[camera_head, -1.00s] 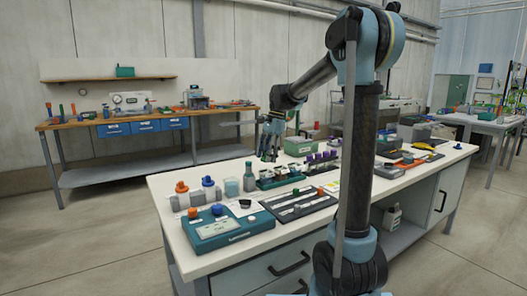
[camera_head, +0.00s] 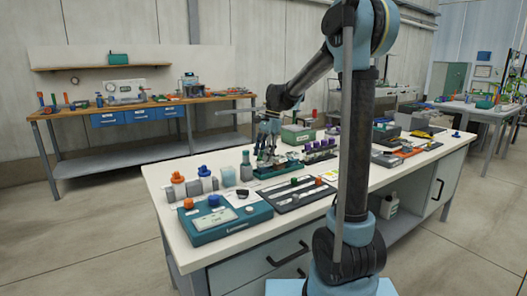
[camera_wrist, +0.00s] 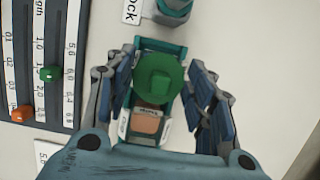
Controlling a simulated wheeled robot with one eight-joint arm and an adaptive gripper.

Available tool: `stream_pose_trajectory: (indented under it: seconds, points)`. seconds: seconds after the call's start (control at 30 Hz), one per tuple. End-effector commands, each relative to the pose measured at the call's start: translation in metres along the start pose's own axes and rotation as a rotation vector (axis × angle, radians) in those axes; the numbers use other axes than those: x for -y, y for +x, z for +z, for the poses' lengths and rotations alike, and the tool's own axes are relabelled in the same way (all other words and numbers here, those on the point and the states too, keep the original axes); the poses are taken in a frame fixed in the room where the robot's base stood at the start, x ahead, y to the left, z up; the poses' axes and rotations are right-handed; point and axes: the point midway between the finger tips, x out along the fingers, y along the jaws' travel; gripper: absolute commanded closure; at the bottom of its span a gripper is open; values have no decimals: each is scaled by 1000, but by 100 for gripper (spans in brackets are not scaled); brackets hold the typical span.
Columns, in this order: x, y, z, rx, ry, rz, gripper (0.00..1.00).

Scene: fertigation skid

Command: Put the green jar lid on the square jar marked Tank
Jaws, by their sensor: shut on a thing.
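My gripper (camera_wrist: 160,90) is shut on the green jar lid (camera_wrist: 158,77), a round green piece with a raised middle, seen from above between the fingers in the wrist view. Close below the lid in the picture is a squarish pale-edged item (camera_wrist: 147,123) with a tan-orange face and a small label that I cannot read. A teal holder (camera_wrist: 176,50) shows around the lid. The lid hides what is directly under it. In the head view my gripper (camera_head: 265,157) is low over the teal rack (camera_head: 278,171). I cannot pick out the Tank marking.
A grey-green bottle (camera_head: 246,167) stands just left of the rack. Purple-capped vials (camera_head: 318,150) stand to the right. A teal box (camera_head: 220,222) with orange and blue knobs is at front left.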

Motion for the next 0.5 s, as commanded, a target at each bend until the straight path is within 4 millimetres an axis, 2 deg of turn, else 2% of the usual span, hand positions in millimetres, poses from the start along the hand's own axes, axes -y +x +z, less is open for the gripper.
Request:
stream_pose_trajectory:
  seconds: [0.43,0.47,0.5]
  points:
    - [0,4,-1,0,1,0,67]
    - [0,4,-1,0,1,0,44]
    - [0,4,-1,0,1,0,35]
